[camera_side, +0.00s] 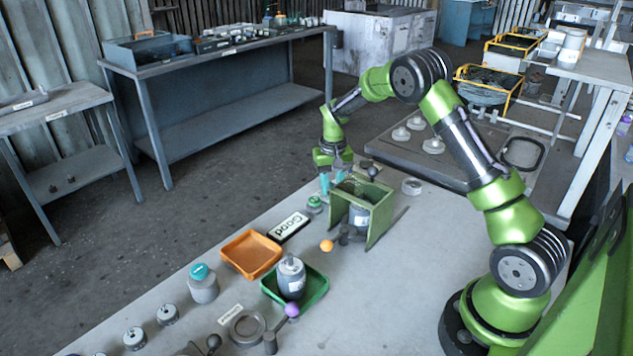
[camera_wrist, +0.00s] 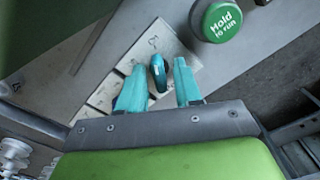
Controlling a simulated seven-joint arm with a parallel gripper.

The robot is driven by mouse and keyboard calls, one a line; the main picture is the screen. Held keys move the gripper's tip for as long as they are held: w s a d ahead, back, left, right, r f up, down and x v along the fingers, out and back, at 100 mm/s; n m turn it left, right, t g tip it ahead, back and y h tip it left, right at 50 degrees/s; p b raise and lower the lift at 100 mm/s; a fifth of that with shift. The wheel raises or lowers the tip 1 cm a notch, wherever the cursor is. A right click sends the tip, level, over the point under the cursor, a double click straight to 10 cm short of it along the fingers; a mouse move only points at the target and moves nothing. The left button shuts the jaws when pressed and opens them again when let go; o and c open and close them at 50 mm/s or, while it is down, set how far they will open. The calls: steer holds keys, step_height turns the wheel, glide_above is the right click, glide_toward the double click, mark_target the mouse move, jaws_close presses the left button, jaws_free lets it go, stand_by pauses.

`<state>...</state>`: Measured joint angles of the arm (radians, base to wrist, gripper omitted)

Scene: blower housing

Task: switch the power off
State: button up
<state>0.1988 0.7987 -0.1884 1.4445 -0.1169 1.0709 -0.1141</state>
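In the wrist view, a small dark teal knob or lever (camera_wrist: 158,73) stands on a pale plate (camera_wrist: 165,43) with dark markings; it looks like the power switch. My gripper (camera_wrist: 158,68) is open, with its two teal fingers on either side of the knob. A gap shows between the knob and each finger. I cannot tell how the switch is set. In the side view my gripper (camera_side: 337,180) is low at the table's far edge, behind the green housing frame (camera_side: 375,208), and the switch is hidden there.
A green button (camera_wrist: 222,22) reading "Hold to run" sits close to the right finger; it also shows in the side view (camera_side: 315,203). An orange tray (camera_side: 250,254), a green tray (camera_side: 313,290) and a "Good" sign (camera_side: 289,226) lie nearer on the table.

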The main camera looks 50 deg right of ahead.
jaws_close()
steer(key=n, duration=0.4)
steer(key=shift+r+n, duration=0.1)
steer(key=shift+n, duration=1.2)
steer(key=n, duration=0.3)
steer(key=shift+w, duration=0.1)
steer(key=n, duration=0.4)
jaws_free()
